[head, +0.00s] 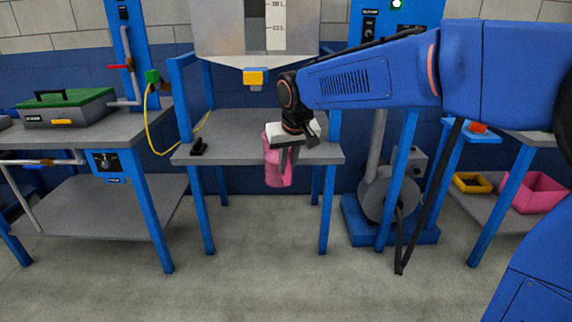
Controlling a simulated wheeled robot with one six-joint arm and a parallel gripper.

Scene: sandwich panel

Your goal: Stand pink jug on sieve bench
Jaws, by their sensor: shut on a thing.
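The pink jug (273,168) is in the middle of the head view, upright under my gripper. My gripper (285,160) points down and is shut on the jug near its top. The jug overlaps the front edge of a grey bench (225,151) with blue legs, below a hopper; this looks like the sieve bench. The jug's lower part shows below the bench's edge line, so it appears to be in front of the bench. I cannot tell whether it touches the edge. My wrist hides the jug's top.
The hopper's yellow outlet (255,77) hangs above the bench. A left bench holds a green-lidded box (66,107). A motor unit (384,190) stands at right, near a pink bin (538,192). Most of the bench top is clear.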

